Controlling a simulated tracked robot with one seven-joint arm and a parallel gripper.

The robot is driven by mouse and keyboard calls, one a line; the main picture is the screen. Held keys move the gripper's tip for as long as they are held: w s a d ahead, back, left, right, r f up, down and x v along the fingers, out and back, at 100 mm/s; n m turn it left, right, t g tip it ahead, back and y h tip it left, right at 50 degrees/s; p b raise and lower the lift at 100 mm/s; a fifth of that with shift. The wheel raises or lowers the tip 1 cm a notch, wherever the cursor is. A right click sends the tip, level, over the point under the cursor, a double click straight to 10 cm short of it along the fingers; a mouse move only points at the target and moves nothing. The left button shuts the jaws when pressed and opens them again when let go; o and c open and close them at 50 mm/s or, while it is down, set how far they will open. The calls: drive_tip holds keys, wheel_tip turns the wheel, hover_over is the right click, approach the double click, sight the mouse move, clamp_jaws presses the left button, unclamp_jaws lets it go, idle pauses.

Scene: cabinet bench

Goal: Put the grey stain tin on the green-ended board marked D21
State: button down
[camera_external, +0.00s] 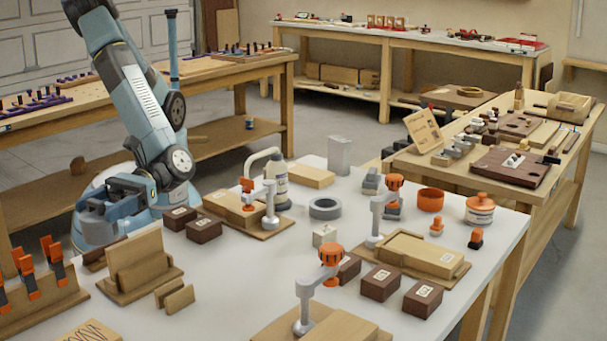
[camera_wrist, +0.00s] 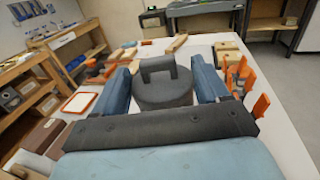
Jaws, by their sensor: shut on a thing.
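My gripper (camera_external: 92,207) is at the left end of the white table in the external view, low in front of my arm. In the wrist view its blue fingers (camera_wrist: 160,72) are on either side of a dark grey round thing with an upright arch-shaped piece, which looks like the grey stain tin (camera_wrist: 164,93). In the external view I cannot make out the tin against the gripper. Clamped pale boards lie at the table's back (camera_external: 232,204), right (camera_external: 420,252) and front (camera_external: 335,328). Their markings are too small to read, and I see no green end.
Dark labelled blocks (camera_external: 380,285) stand around the boards. Orange-topped clamp posts (camera_external: 332,256) rise beside them. A wooden rack (camera_external: 135,272) and orange-handled tools (camera_external: 30,278) are near my gripper. A grey ring (camera_external: 325,208) and a white bottle (camera_external: 275,184) stand towards the back.

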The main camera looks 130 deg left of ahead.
drive_tip(key=s+d+r+m+g, duration=0.2)
drive_tip(key=s+r+g, duration=0.1)
drive_tip(key=s+g, duration=0.1)
hover_over(95, 338)
drive_tip(key=shift+m, duration=0.3)
drive_tip(key=shift+f, duration=7.35)
wheel_tip(95, 338, down, 3)
drive_tip(key=shift+r, duration=0.1)
